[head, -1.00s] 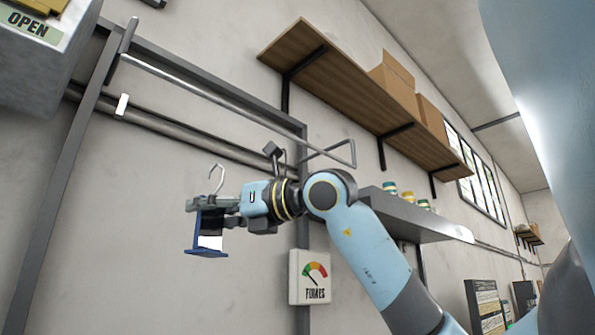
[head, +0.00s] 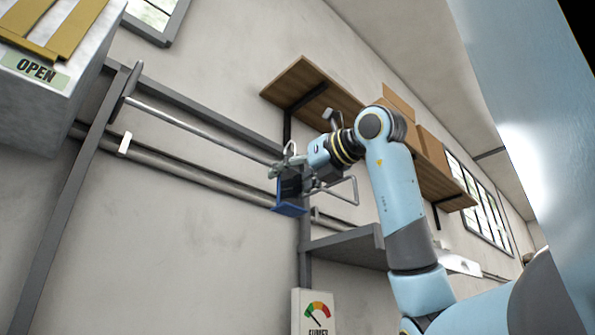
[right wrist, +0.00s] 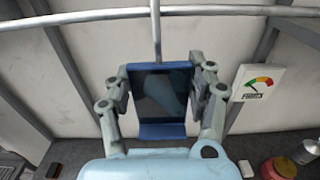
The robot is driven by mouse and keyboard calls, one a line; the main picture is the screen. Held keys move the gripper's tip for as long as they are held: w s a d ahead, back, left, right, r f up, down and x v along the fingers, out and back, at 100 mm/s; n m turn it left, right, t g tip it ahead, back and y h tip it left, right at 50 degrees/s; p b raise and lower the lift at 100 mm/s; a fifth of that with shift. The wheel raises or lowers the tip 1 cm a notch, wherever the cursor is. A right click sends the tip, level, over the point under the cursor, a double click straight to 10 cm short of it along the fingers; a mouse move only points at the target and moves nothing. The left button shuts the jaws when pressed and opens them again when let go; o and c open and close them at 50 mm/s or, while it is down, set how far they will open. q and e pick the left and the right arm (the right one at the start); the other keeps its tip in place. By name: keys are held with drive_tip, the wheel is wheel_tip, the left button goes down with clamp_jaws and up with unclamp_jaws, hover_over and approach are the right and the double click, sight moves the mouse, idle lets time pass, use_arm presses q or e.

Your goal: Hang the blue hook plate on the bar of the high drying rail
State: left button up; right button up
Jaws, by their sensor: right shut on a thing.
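The blue hook plate (head: 290,210) hangs upright from my right gripper (head: 284,178), which is shut on it. Its metal hook (head: 290,148) curves up above the fingers. The bar (head: 200,130) of the high drying rail runs across the wall, and in the head view the hook overlaps its right part. In the right wrist view the plate (right wrist: 160,132) sits between the two fingers (right wrist: 161,80). Its stem (right wrist: 156,35) rises across the bar (right wrist: 225,11), and the hook's top is cut off. I cannot tell whether hook and bar touch. My left gripper is out of view.
A wooden shelf (head: 300,88) with cardboard boxes (head: 432,150) is above and behind my right arm. A grey shelf (head: 345,248) is below it.

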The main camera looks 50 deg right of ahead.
drive_tip(key=w+f, duration=0.2)
drive_tip(key=w, duration=0.4)
drive_tip(key=shift+d+f+b, duration=0.2)
drive_tip(key=shift+d+b, duration=0.1)
drive_tip(key=shift+d, duration=0.05)
idle(0.5)
drive_tip(key=o, duration=1.4)
drive_tip(key=s, duration=0.6)
drive_tip(key=s+a, duration=0.1)
drive_tip(key=s, duration=0.3)
drive_tip(key=shift+s+a, duration=0.2)
drive_tip(key=shift+s, duration=0.75)
